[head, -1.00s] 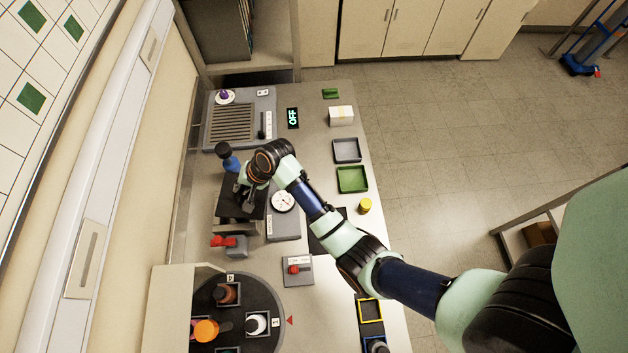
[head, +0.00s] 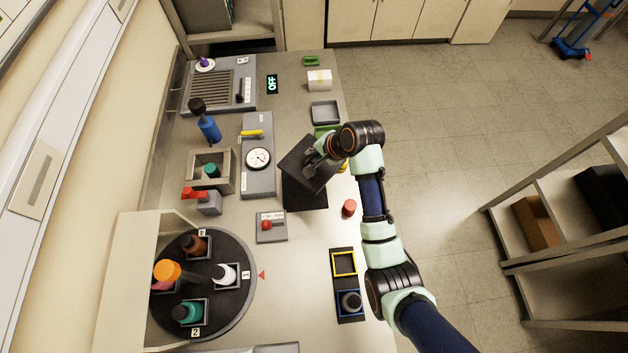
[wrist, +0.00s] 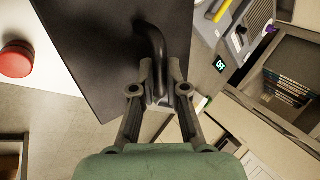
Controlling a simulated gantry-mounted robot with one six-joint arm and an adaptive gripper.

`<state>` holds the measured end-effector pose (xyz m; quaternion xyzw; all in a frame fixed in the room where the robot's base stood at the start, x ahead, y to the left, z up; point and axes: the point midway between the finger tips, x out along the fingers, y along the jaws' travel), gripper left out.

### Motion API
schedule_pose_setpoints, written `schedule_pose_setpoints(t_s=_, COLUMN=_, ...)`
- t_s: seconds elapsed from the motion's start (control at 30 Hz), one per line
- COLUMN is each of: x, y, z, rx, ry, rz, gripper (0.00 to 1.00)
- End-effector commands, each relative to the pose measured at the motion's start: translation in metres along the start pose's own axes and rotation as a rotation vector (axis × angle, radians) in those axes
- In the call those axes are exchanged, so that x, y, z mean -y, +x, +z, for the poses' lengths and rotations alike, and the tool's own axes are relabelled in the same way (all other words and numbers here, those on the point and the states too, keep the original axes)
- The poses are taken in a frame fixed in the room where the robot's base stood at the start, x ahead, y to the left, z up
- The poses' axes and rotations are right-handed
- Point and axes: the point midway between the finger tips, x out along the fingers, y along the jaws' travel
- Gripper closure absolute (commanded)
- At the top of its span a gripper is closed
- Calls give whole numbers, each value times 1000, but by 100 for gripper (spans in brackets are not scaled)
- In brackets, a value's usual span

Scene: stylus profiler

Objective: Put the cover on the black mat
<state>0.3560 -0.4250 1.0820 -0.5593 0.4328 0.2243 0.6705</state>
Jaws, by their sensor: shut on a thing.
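The cover (head: 297,165) is a dark flat plate with a raised bar handle. My gripper (head: 317,156) is shut on that handle, and in the wrist view the two fingers (wrist: 159,92) close on the dark handle above the cover (wrist: 90,45). The black mat (head: 305,197) lies on the bench with its lower part showing; the cover hides its upper part. The cover is turned at an angle to the mat and appears held above it; the height of the gap I cannot tell.
An open grey box (head: 226,183) with a teal item inside stands left of the mat. A dial gauge unit (head: 257,180) stands between them. A red cylinder (head: 349,208) is close to the mat's right side. A red-switch box (head: 271,228) sits below left.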

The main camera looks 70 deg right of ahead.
Motion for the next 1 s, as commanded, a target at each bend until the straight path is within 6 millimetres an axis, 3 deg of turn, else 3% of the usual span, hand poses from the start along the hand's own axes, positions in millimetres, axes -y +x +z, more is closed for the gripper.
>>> schedule_pose_setpoints(t_s=0.1, x=-25, y=35, z=1, rx=3, ry=3, rz=4, gripper=100)
schedule_pose_setpoints(t_s=0.3, x=-56, y=82, z=0, rx=2, ry=1, rz=2, gripper=100)
schedule_pose_setpoints(t_s=0.6, x=-68, y=101, z=0, rx=0, ry=-1, rz=0, gripper=100)
schedule_pose_setpoints(t_s=0.8, x=-87, y=130, z=0, rx=1, ry=0, rz=1, gripper=100)
schedule_pose_setpoints(t_s=1.0, x=-89, y=133, z=0, rx=-1, ry=0, rz=-2, gripper=100)
